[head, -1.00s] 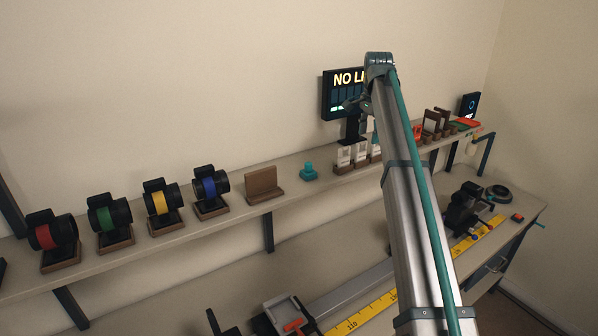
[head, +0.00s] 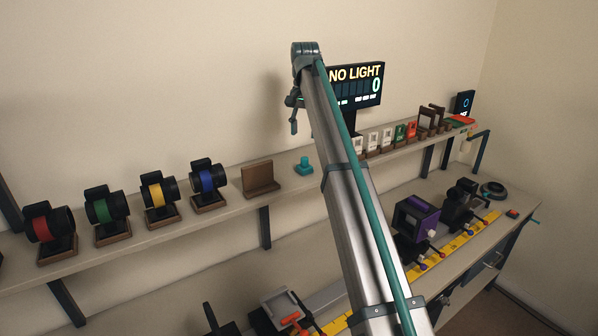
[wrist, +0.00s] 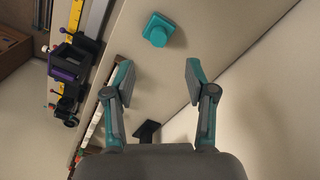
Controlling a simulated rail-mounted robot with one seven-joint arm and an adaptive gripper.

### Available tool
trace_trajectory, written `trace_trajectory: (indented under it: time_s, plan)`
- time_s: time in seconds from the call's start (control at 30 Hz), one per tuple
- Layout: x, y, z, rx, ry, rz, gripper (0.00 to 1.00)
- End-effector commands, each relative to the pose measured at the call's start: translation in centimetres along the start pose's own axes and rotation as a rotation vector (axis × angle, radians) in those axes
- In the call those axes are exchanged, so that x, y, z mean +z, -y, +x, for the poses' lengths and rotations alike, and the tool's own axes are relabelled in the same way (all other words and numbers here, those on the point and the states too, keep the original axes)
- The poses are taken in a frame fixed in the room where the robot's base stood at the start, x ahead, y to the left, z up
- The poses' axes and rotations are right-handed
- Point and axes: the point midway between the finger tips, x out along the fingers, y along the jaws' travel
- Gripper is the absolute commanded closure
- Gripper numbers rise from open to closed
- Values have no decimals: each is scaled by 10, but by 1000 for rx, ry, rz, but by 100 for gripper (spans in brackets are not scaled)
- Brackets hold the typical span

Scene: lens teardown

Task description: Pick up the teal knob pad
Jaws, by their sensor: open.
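The teal knob pad (head: 304,166) sits upright on the upper shelf, just right of a brown wooden stand. In the wrist view the teal knob pad (wrist: 158,30) lies on the bare shelf, ahead of the fingertips and roughly midway between them. My gripper (wrist: 158,72) is open and empty, its two teal-edged fingers apart and not touching the pad. In the head view my gripper (head: 294,118) hangs above the shelf, close to the wall and higher than the pad.
The brown wooden stand (head: 261,179) and several colored-ring lenses (head: 208,182) stand left of the pad. White cards (head: 373,141) and a NO LIGHT display (head: 356,86) stand to its right. The wall (wrist: 262,98) is close on the right in the wrist view. A purple device (head: 416,218) is on the lower bench.

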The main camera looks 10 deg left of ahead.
Motion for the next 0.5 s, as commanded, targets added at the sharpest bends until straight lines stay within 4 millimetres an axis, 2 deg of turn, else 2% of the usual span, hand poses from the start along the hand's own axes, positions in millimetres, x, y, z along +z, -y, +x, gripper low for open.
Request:
trace_trajectory:
  time_s: [0.03,0.33,0.5]
  plan:
    - [0,0,8,0,0,1,44]
    - [0,-1,43,0,0,4,44]
    - [0,-1,51,0,0,5,44]
